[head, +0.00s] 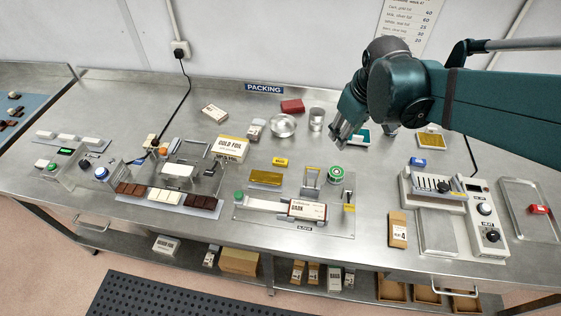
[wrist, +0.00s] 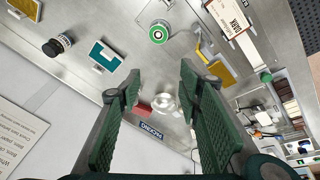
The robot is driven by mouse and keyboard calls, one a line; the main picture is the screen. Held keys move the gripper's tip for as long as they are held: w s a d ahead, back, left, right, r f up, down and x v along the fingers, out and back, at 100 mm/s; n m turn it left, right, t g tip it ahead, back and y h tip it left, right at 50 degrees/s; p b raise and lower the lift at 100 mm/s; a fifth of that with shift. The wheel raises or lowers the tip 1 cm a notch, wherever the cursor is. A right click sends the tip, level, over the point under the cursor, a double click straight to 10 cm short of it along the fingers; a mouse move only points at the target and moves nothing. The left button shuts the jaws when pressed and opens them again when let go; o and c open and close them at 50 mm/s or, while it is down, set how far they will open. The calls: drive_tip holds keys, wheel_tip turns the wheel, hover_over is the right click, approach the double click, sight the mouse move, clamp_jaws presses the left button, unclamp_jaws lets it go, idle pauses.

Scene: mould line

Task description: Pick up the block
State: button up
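Several small pieces could be the block, and I cannot tell which one is meant. A red block (head: 292,106) lies at the back of the bench by a round metal dish. In the wrist view this red block (wrist: 145,108) shows between my fingers, some way off and partly hidden. Another red block (head: 537,209) sits on the tray at the far right. My gripper (head: 338,138) hangs above the bench, open and empty; its fingers (wrist: 154,86) stand wide apart.
The metal dish (head: 282,126) and a metal cup (head: 316,120) stand left of my gripper. A teal tray (wrist: 104,56) and a dark jar (wrist: 58,45) are near it. A heater unit (head: 487,208) fills the right side.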

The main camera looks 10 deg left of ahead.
drive_tip(key=w+a+f+n+g, duration=0.2)
drive_tip(key=w+a+f+n, duration=0.3)
drive_tip(key=w+a+f, duration=0.45)
drive_tip(key=n+g, duration=0.1)
drive_tip(key=n, duration=0.3)
hover_over(280, 160)
drive_tip(key=shift+h, duration=0.4)
wheel_tip(280, 160, down, 10)
drive_tip(key=shift+a+f, duration=0.15)
drive_tip(key=shift+f, duration=0.1)
drive_tip(key=shift+f, duration=1.3)
drive_tip(key=shift+f, duration=0.1)
drive_tip(key=shift+d+f, duration=0.2)
drive_tip(key=shift+f, duration=2.3)
